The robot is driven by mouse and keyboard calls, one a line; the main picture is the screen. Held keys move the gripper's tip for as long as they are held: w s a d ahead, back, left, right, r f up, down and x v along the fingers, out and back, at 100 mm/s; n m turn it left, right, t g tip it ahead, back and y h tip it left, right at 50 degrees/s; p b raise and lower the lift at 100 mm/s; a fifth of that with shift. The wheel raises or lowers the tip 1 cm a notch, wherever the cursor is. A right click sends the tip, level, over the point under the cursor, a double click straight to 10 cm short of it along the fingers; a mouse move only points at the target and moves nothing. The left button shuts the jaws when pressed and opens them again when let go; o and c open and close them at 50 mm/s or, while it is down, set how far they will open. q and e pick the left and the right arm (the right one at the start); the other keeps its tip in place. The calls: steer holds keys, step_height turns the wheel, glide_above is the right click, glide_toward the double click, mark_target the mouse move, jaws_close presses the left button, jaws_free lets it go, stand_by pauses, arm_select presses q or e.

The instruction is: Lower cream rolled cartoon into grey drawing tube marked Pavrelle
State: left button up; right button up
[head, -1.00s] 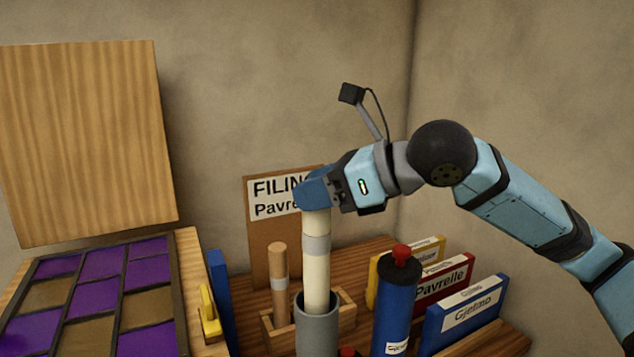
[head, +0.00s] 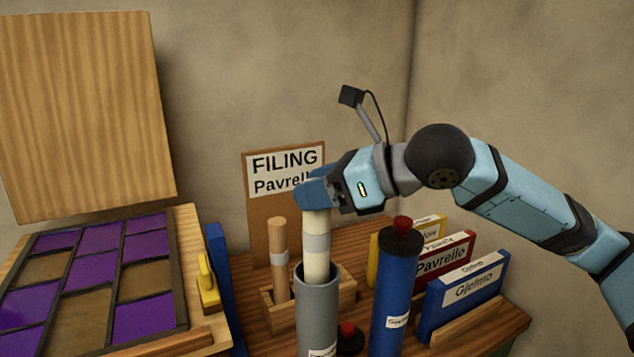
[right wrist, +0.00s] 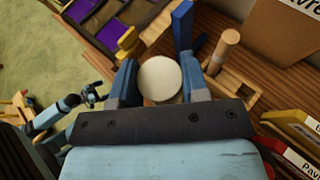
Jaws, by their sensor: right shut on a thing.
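The cream rolled cartoon (head: 316,258), with a grey band around it, stands upright with its lower end inside the grey drawing tube (head: 317,310). The tube's label is cut off at the bottom edge of the head view. My right gripper (head: 316,195) is shut on the roll's top end, above the tube mouth. In the right wrist view the roll's round end (right wrist: 160,78) sits between both fingers. My left gripper (right wrist: 92,96) appears small at the left of the right wrist view, away from the roll; its jaws are unclear.
A wooden roll (head: 278,255) stands in a wooden rack behind the tube. A blue tube (head: 394,295) with a red knob stands close on the right, before several filing boxes (head: 467,290). A Pavrelle filing sign (head: 285,170) stands behind. The leaded panel (head: 90,270) lies left.

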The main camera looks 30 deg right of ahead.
arm_select(q)
steer(key=shift+f+b, duration=0.45)
steer(key=shift+b, duration=0.05)
arm_select(e)
steer(key=shift+f, duration=1.1)
arm_select(q)
steer(key=shift+w, duration=0.1)
arm_select(e)
steer(key=o, duration=1.3)
steer(key=shift+c, duration=0.2)
arm_select(q)
steer(key=shift+f+b, duration=0.25)
steer(key=shift+b, duration=0.5)
arm_select(e)
steer(key=v, duration=1.4)
steer(key=shift+a+r, duration=0.1)
steer(key=shift+r, duration=0.1)
